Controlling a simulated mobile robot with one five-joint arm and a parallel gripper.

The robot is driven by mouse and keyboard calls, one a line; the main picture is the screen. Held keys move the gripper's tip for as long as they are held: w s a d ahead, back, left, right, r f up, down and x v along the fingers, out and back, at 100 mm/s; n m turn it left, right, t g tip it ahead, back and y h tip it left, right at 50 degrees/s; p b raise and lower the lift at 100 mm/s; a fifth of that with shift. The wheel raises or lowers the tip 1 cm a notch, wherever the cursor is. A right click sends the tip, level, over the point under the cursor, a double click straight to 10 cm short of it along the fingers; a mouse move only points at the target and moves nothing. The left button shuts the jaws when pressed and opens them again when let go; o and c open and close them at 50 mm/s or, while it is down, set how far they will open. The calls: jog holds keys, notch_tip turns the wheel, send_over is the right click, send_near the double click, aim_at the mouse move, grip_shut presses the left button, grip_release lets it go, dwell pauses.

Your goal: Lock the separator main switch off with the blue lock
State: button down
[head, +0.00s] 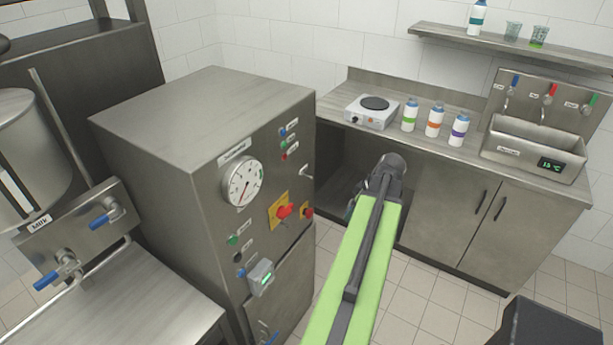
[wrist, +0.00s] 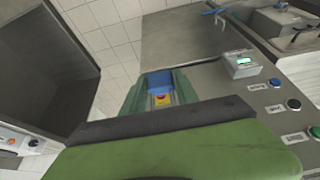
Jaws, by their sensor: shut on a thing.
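In the wrist view my gripper (wrist: 158,88) is shut on a small blue block with a yellow and red label, which looks like the blue lock (wrist: 162,80). In the head view my arm's end (head: 386,168) is right of the separator cabinet, and the arm hides the lock. The main switch (head: 284,211) is a red knob on a yellow plate on the cabinet's front, left of my arm. My gripper is apart from it. Whether the switch is off is too small to tell.
The separator cabinet (head: 200,120) carries a round gauge (head: 242,182) and a small grey box with a green display (head: 261,277). A counter with a hot plate (head: 372,111) and several bottles (head: 435,119) stands behind. A milk tank (head: 30,150) is at left. Floor shows right of my arm.

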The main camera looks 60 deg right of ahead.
jog(key=d+r+p, duration=0.3)
jog(key=w+f+b, duration=0.2)
jog(key=w, duration=1.6)
jog(key=shift+a+f, duration=0.15)
jog(key=shift+f, duration=0.1)
jog(key=c, duration=0.9)
grip_release()
jog(key=shift+r, duration=0.1)
jog(key=p+v, duration=1)
jog(key=v, duration=0.1)
jog(key=p+v, duration=0.6)
jog(key=shift+w+d+r, duration=0.1)
jog(key=shift+d+r, duration=0.15)
jog(key=shift+r, duration=0.05)
